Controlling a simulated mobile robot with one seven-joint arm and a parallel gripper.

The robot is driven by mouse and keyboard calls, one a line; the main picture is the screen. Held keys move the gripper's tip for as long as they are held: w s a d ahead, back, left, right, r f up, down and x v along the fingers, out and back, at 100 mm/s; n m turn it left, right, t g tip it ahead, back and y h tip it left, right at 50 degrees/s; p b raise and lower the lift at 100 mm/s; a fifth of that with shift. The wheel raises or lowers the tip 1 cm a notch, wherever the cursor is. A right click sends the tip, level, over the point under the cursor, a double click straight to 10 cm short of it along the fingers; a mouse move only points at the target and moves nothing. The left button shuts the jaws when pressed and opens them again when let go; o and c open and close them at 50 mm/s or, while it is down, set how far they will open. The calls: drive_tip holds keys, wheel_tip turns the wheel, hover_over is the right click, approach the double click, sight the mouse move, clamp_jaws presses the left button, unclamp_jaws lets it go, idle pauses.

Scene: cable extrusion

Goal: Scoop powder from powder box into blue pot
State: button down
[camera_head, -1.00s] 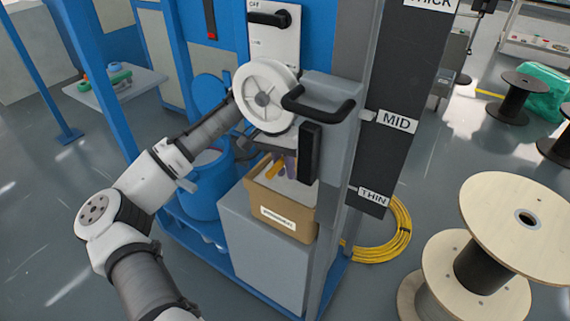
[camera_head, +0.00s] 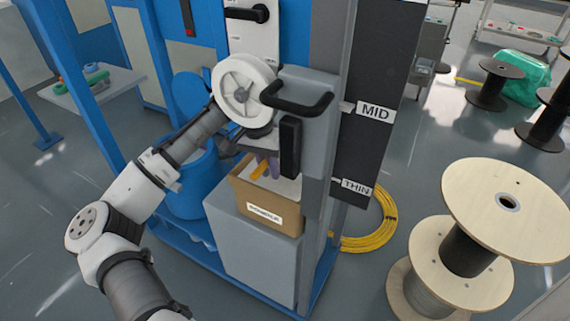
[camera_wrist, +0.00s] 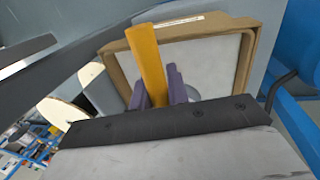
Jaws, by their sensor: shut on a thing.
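The powder box (camera_head: 252,207) is an open brown carton with a white label, standing on a grey block; pale powder shows inside it in both views. My gripper (camera_wrist: 160,92) has purple fingers shut on the scoop's yellow handle (camera_wrist: 147,58), over the box. The handle also shows at the box opening in the head view (camera_head: 259,170). The scoop's far end is hidden, so I cannot tell whether it touches or carries powder. The blue pot (camera_head: 192,187) stands left of the box, partly hidden behind my arm, with its blue lid (camera_head: 191,92) raised behind it.
A grey post with a black handle (camera_head: 297,97) stands close to the right of my gripper. A yellow cable coil (camera_head: 375,232) lies on the floor. Large wooden spools (camera_head: 508,203) stand at the right. A small table (camera_head: 92,88) is at the far left.

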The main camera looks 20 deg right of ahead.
drive_tip(key=shift+r, duration=0.1)
idle(0.3)
wheel_tip(320, 180, up, 10)
drive_tip(key=p, duration=1)
drive_tip(key=shift+r+p, duration=0.2)
drive_tip(key=shift+p, duration=0.15)
